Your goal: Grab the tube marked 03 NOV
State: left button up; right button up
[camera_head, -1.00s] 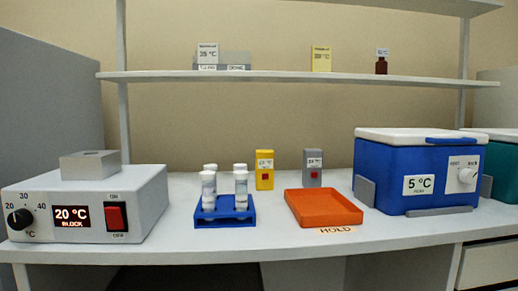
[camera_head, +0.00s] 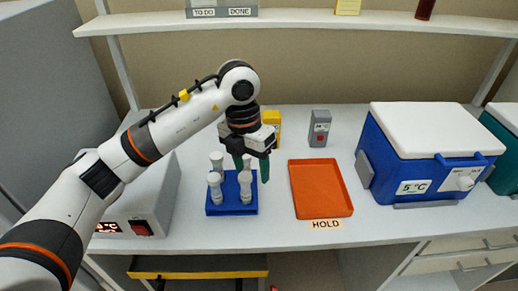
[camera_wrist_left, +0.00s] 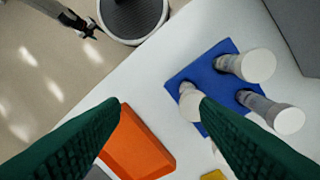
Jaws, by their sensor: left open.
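Several white-capped tubes (camera_head: 214,179) stand upright in a blue rack (camera_head: 232,208) on the bench. The writing on them cannot be read, so I cannot tell which is marked 03 NOV. My left gripper (camera_head: 251,167) is open above the back right of the rack, its dark green fingers pointing down and partly in front of a back tube. In the left wrist view, my left gripper (camera_wrist_left: 161,102) is empty, with one finger overlapping the rack (camera_wrist_left: 187,80) and a tube cap (camera_wrist_left: 190,105). A small dark claw at the top left there seems to be my right gripper (camera_wrist_left: 88,30).
An orange tray (camera_head: 320,190) lies just right of the rack, by a HOLD label. Yellow (camera_head: 272,122) and grey (camera_head: 320,128) timers stand behind. A blue cooler (camera_head: 420,165) is at right, the block heater (camera_head: 160,195) at left, under my arm.

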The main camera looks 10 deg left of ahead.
aim_at(245, 176)
pick_arm(q)
jog(key=shift+n+t+y, duration=0.3)
jog(key=shift+n+y, duration=0.2)
jog(key=shift+y, duration=0.2)
jog(key=shift+w+a+r+p, duration=0.4)
jog(key=shift+w+a+r, duration=0.75)
jog(key=shift+w+r, duration=0.1)
notch_tip(245, 176, down, 6)
jog(key=shift+s+p, duration=0.1)
jog(key=shift+p, duration=0.3)
notch_tip(245, 176, down, 6)
jog(key=shift+r+p, duration=0.25)
jog(key=shift+p, duration=0.85)
jog(key=shift+f, duration=0.2)
jog(key=c, duration=1.1)
pick_arm(e)
jog(key=s+d+r+g, duration=0.1)
jog(key=s+r, duration=0.3)
jog(key=s, duration=0.1)
